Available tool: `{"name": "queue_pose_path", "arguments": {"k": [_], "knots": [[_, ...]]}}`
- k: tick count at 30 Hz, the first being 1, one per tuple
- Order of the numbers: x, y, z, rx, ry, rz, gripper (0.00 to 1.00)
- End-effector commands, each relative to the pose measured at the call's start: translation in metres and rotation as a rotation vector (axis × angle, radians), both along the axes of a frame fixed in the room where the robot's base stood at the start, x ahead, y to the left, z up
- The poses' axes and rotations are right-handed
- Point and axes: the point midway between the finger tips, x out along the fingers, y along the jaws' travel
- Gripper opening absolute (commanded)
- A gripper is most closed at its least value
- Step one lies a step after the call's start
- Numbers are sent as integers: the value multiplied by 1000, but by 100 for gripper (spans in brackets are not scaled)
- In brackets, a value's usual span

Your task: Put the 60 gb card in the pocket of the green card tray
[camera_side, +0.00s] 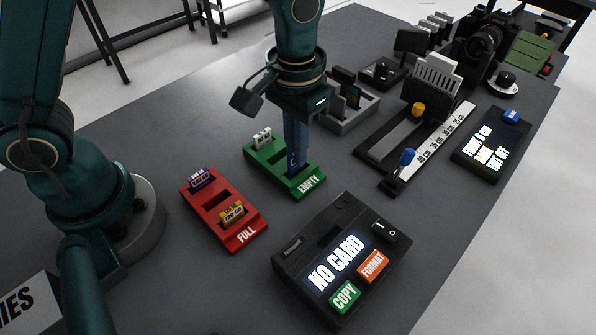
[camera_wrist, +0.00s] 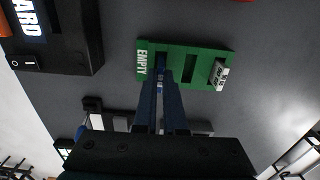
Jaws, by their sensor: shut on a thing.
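The green card tray (camera_side: 313,182), marked EMPTY, lies on the table and shows in the wrist view (camera_wrist: 176,49). A white card (camera_side: 262,137) stands in its far pocket, also in the wrist view (camera_wrist: 218,73); the middle pocket (camera_wrist: 190,68) looks empty. My gripper (camera_side: 295,165) points down at the pocket nearest the EMPTY label, and its tips show in the wrist view (camera_wrist: 161,78). It is shut on a small blue card (camera_wrist: 161,67), mostly hidden by the fingers. I cannot read its label or tell how deep it sits.
A red tray (camera_side: 222,206) marked FULL holds a purple card (camera_side: 199,178) and a yellow card (camera_side: 232,213). A black copier (camera_side: 330,215) reading NO CARD stands in front. A slider rail (camera_side: 378,153) and a grey holder (camera_side: 352,117) lie to the right and behind.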

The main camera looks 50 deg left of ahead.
Motion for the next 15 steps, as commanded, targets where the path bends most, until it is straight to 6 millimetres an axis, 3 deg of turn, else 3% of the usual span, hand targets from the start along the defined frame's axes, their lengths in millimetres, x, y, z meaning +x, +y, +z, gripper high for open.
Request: {"name": "queue_pose_path", "arguments": {"k": [15], "knots": [[0,0,-13,0,1,0,0]]}}
